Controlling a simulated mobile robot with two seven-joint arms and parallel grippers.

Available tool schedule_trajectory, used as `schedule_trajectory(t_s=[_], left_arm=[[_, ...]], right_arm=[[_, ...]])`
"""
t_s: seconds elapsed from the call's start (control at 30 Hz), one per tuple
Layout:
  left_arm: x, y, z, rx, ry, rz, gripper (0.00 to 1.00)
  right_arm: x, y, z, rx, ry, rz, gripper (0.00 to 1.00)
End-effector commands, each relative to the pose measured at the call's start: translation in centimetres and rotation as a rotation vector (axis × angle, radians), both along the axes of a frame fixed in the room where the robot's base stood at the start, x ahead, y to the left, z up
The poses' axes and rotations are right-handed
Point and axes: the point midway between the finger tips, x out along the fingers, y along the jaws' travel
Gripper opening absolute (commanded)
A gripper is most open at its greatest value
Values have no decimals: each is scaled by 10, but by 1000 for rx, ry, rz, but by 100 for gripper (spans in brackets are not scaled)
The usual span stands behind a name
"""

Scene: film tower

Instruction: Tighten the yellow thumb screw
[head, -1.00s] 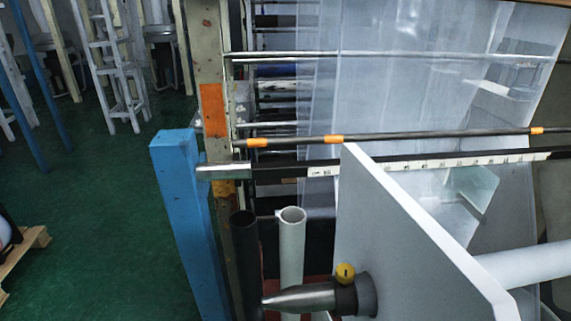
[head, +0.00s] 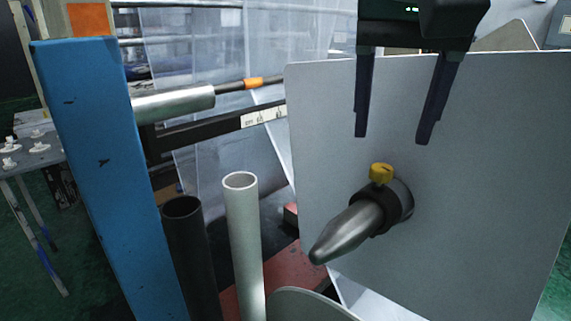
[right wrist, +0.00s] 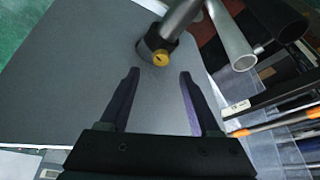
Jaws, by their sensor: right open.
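The yellow thumb screw (head: 381,173) sits on top of the dark collar (head: 398,200) around a metal shaft with a tapered tip (head: 345,232), which sticks out from a large grey plate (head: 480,190). In the right wrist view the yellow thumb screw (right wrist: 160,58) is beyond the fingertips, roughly between their lines. My right gripper (head: 393,140) is open and empty, pointing down above the screw and apart from it. It also shows in the right wrist view (right wrist: 160,75) with its fingers spread. My left gripper is not in view.
A blue post (head: 105,170) stands at the left. A black tube (head: 190,250) and a white tube (head: 244,240) stand left of the shaft. A metal-ended bar (head: 175,103) and clear film (head: 210,60) are behind. The space around the screw looks free.

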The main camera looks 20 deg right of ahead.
Motion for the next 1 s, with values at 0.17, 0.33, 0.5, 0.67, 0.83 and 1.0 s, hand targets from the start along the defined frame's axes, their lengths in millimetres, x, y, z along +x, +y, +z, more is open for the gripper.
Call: schedule_trajectory(t_s=[0.17,0.33,0.5,0.67,0.83,1.0], left_arm=[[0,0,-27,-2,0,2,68],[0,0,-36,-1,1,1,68],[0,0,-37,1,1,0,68],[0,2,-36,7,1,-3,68],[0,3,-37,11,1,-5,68],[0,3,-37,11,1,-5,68]], right_arm=[[9,-8,-37,2,1,-1,63],[15,-12,-51,2,0,1,63],[17,-13,-54,3,0,1,63],[17,-13,-53,3,0,1,63],[17,-13,-53,3,0,1,45],[16,-13,-53,3,0,1,26]])
